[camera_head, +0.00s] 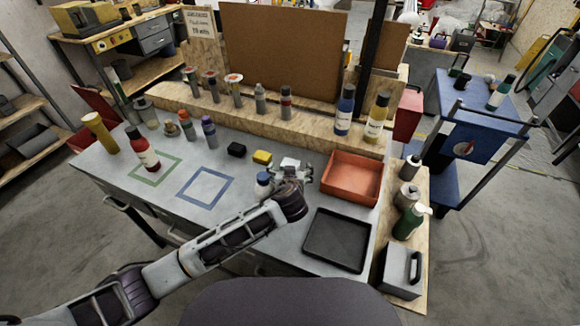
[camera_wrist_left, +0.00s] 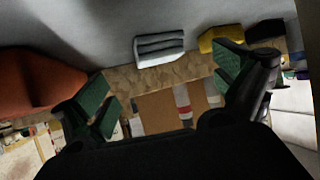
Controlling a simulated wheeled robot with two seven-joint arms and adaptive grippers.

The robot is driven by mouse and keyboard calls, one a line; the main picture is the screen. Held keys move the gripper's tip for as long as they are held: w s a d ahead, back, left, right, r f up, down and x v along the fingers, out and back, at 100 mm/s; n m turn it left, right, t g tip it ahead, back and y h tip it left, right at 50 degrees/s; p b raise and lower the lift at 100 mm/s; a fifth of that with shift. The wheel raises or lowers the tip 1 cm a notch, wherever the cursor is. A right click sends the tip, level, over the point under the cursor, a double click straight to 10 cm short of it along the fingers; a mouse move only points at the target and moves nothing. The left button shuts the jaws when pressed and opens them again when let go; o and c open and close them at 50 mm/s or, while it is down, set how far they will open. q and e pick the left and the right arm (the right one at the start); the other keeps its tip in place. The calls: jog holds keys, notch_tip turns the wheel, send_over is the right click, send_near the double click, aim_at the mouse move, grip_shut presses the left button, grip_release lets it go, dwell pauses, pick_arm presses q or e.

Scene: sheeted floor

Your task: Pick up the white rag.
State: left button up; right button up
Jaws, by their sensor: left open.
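The white rag (camera_head: 289,162) lies folded on the grey workbench, partly hidden behind my left gripper in the head view. In the left wrist view the rag (camera_wrist_left: 160,46) is a small folded white stack, seen between and beyond the two fingers. My left gripper (camera_head: 294,172) is right by the rag on its near side. In the left wrist view this gripper (camera_wrist_left: 166,88) has its green-padded fingers wide apart with nothing between the pads. My right gripper is not in view.
A yellow block (camera_head: 262,157) and a black block (camera_head: 237,149) lie left of the rag. An orange bin (camera_head: 352,178) and a black tray (camera_head: 335,240) are to the right.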

pick_arm(q)
jog(key=shift+w, duration=0.1)
jog(key=shift+x, duration=2.85)
jog(key=c, duration=1.1)
